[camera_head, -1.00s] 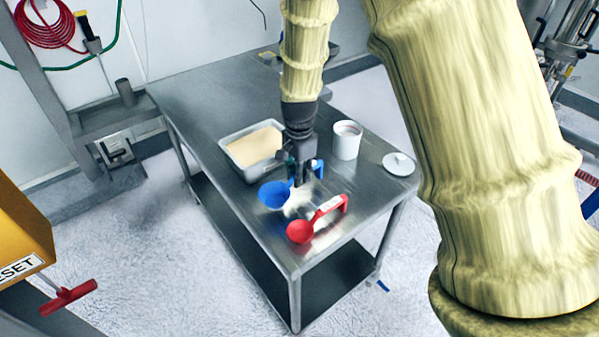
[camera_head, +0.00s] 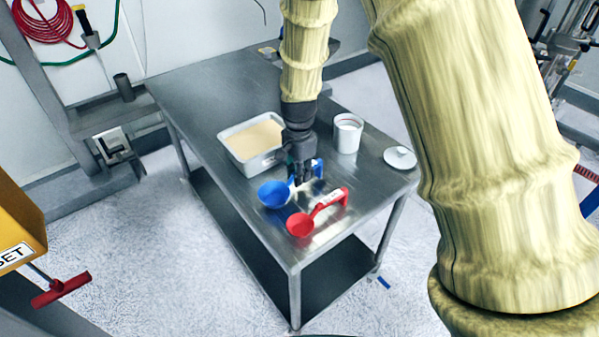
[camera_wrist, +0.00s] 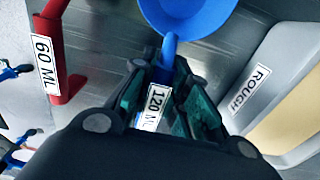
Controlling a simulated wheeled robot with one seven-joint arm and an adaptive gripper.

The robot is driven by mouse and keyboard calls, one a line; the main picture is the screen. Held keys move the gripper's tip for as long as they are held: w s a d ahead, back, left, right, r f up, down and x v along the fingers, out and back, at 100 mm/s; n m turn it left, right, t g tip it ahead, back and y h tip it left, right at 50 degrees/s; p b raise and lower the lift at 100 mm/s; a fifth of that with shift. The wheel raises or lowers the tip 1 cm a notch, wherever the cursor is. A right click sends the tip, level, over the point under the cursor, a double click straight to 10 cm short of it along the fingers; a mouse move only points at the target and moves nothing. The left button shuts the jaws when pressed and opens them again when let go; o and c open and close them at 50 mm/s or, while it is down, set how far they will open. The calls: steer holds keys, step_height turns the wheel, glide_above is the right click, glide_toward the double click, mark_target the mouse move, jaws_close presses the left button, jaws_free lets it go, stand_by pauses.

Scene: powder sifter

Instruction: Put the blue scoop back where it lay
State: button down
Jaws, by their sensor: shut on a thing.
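The blue scoop (camera_head: 272,195) is at the front part of the steel table (camera_head: 222,82), its bowl to the left of my gripper (camera_head: 303,181). In the wrist view the blue scoop (camera_wrist: 188,14) has its handle, labelled "120 ML", between my fingers (camera_wrist: 165,95), which are shut on it. I cannot tell whether the scoop touches the table top. The red scoop (camera_head: 302,224), labelled "60 ML" in the wrist view (camera_wrist: 47,62), lies just in front of the blue one, apart from it.
A metal tray (camera_head: 240,168) of pale powder, labelled "ROUGH" in the wrist view (camera_wrist: 250,90), stands behind the blue scoop. A white canister (camera_head: 347,134) and a round white lid (camera_head: 400,158) are to the right. The table's far left part is clear.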

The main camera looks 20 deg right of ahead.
steer(key=shift+f, duration=0.5)
steer(key=c, duration=1.3)
jaws_free()
steer(key=shift+w+r, duration=0.1)
